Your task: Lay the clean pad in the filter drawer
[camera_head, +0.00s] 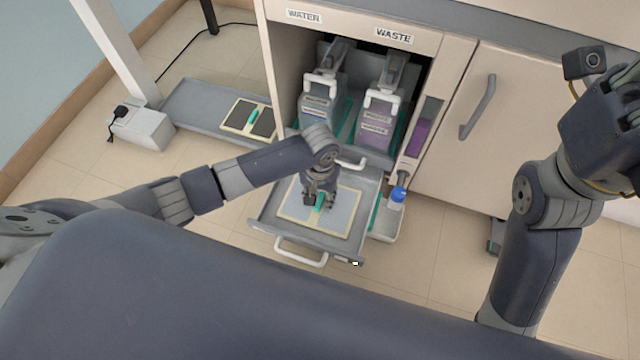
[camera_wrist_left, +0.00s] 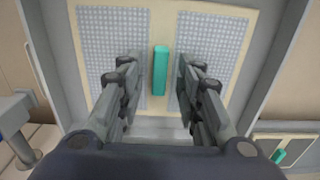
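A clean-looking pad (camera_head: 346,212) with light grey mesh panels and a cream frame lies flat within the pulled-out filter drawer (camera_head: 262,217). It also shows in the wrist view (camera_wrist_left: 210,45), with an upright teal grip (camera_wrist_left: 160,70) in its middle. My left gripper (camera_head: 319,203) is over the pad, its fingers apart on either side of the teal grip, with gaps showing. A second pad (camera_head: 262,122) with dark panels and a teal grip lies on a grey floor tray (camera_head: 195,100) at the left. My right gripper (camera_head: 605,125) is raised at the right edge; its fingers are unclear.
WATER (camera_head: 318,112) and WASTE (camera_head: 378,125) containers stand in the open cabinet behind the drawer. A blue-capped bottle (camera_head: 396,199) stands just right of the drawer. A white box (camera_head: 143,128) with a plug is at far left.

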